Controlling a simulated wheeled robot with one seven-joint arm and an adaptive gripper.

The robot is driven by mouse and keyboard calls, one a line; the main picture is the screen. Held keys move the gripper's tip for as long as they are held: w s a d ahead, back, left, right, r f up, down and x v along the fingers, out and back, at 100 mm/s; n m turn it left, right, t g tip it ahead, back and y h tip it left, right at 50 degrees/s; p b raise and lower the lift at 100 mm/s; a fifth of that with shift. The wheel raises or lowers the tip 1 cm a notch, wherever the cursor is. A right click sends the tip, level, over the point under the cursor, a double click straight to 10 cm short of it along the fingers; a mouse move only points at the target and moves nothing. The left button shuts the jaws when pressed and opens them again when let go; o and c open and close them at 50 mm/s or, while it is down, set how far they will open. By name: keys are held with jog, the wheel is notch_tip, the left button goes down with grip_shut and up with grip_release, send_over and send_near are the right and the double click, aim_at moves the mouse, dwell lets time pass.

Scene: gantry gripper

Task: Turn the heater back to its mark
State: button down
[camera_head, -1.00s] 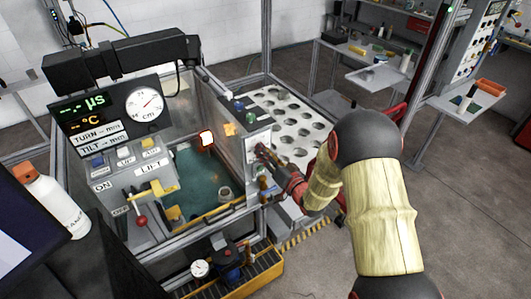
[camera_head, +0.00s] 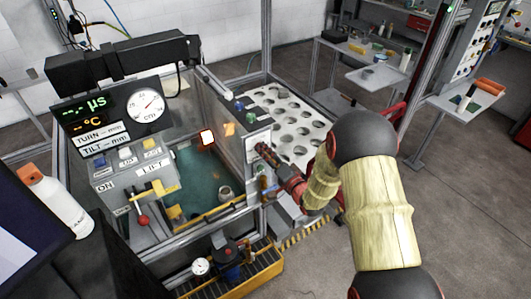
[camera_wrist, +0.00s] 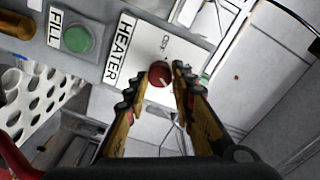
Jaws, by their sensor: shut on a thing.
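The heater knob (camera_wrist: 159,74) is a small red dial on a white plate of the control panel. It sits beside the HEATER label (camera_wrist: 120,50), with small lettering near it that seems to read OFF. My gripper (camera_wrist: 169,72) has its fingertips on either side of the knob and is shut on it. A pale line shows on the knob's face; its exact bearing against any mark is hard to tell. In the head view, my gripper (camera_head: 263,150) reaches the side panel of the grey box (camera_head: 257,137), and its fingers hide the knob.
A green button (camera_wrist: 77,39) by the FILL label is close to the knob. A white rack with round holes (camera_head: 290,112) stands behind.

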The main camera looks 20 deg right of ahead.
dwell(0.3)
jog(key=c, duration=1.5)
grip_release()
jog(key=shift+w, duration=0.1)
jog(key=v, duration=1.2)
